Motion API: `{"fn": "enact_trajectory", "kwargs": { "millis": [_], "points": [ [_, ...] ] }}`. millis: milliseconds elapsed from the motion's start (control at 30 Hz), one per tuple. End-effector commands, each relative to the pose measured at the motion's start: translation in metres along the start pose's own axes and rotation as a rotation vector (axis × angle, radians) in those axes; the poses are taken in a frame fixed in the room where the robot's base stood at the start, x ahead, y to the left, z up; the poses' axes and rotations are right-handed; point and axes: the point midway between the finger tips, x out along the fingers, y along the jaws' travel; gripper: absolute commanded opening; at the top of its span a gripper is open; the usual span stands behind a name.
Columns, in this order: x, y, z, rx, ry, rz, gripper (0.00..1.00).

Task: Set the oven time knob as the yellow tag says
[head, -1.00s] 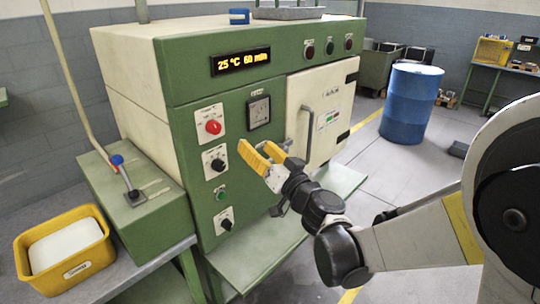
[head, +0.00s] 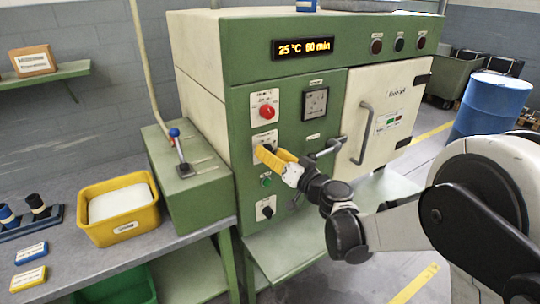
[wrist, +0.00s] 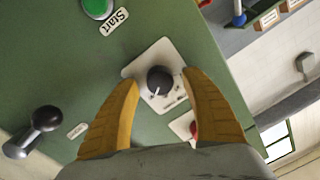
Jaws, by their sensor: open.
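The green oven shows a black knob (wrist: 160,80) on a white plate in the wrist view. In the head view this knob is mostly hidden by my yellow fingers. My gripper (head: 264,154) is open, its fingertips (wrist: 160,85) on either side of the knob; I cannot tell whether they touch it. The oven display (head: 303,48) reads 25 °C and 60 min. A yellow tag (head: 28,279) lies on the bench at the lower left, beside a blue tag (head: 31,253). Their writing is too small to read.
A red knob (head: 267,112) sits above the black one. A green Start button (wrist: 98,7) and another black knob (head: 266,209) are below. The oven door handle (head: 363,134) is to the right. A yellow bin (head: 118,230) stands on the bench.

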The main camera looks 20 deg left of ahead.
Motion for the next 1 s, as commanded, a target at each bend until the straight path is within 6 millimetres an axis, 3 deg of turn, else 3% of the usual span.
{"fn": "enact_trajectory", "kwargs": {
  "millis": [333, 500, 533, 1000],
  "points": [
    [0.0053, -0.0002, -0.0007, 0.000, 0.000, 0.000, 0.55],
    [0.0051, -0.0002, -0.0006, 0.000, 0.000, 0.000, 0.04],
    [0.0051, -0.0002, -0.0006, 0.000, 0.000, 0.000, 0.01],
    [0.0052, -0.0003, -0.0009, -0.057, -0.003, 0.002, 0.01]
  ]
}}
